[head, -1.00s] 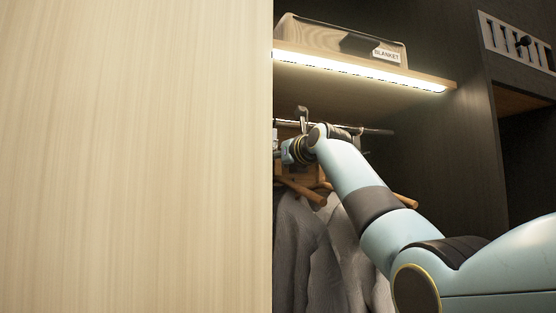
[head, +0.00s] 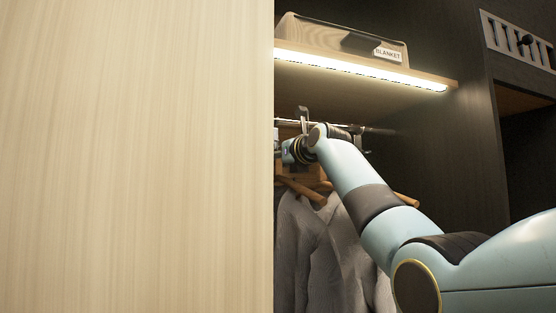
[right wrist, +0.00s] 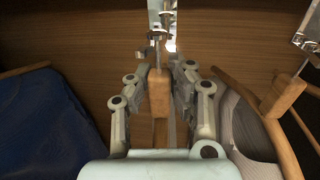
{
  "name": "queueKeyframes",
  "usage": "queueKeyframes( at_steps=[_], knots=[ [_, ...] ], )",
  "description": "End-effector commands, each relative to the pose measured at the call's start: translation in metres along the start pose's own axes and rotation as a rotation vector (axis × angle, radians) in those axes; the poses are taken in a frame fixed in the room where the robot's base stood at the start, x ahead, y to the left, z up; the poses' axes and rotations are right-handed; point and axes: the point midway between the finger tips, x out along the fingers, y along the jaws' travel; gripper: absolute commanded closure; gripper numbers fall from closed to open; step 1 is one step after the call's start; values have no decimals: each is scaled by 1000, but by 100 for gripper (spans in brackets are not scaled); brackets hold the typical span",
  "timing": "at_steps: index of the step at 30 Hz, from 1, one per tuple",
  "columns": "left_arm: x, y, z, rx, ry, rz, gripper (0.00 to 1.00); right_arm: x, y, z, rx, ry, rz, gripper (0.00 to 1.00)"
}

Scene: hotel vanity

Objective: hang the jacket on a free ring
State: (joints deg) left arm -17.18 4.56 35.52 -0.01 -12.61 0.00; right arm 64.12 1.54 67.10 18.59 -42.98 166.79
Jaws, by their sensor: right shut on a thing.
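My right gripper (right wrist: 157,95) is shut on the wooden neck block of a hanger (right wrist: 158,92), just below a metal fitting (right wrist: 161,22) in the right wrist view. I cannot tell whether the hanger is joined to that fitting. In the head view my right gripper is at the panel's edge, mostly hidden. Grey jacket cloth (head: 318,245) hangs below it from wooden hanger arms. In the right wrist view, dark blue cloth (right wrist: 45,125) is at the left and grey cloth (right wrist: 240,125) at the right. Which garment the held hanger bears is unclear. My left gripper is not in view.
A metal rail (head: 375,131) runs under a lit shelf (head: 350,67) with a box labelled BLANKET (head: 335,38). A pale wooden panel (head: 135,155) covers the left half. Another hanger block (right wrist: 283,96) is close at the right, below a metal fitting (right wrist: 306,40).

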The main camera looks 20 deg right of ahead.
Motion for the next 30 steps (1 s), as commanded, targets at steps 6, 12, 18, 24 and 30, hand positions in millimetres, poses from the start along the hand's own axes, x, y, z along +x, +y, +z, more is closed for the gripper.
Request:
queueKeyframes(
  at_steps=[6, 12, 18, 24, 30],
  knots=[
    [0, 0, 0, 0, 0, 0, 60, 2, 0, 4, 0, -6, 0, 100],
    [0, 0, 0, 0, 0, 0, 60, 6, -1, 4, 0, -6, 1, 100],
    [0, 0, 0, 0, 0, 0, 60, 10, -1, 3, 0, -6, 0, 100],
    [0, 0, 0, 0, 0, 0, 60, 14, -2, 4, -1, -5, 0, 100],
    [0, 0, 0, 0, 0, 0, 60, 18, -2, 4, -1, -6, 0, 100]
  ],
)
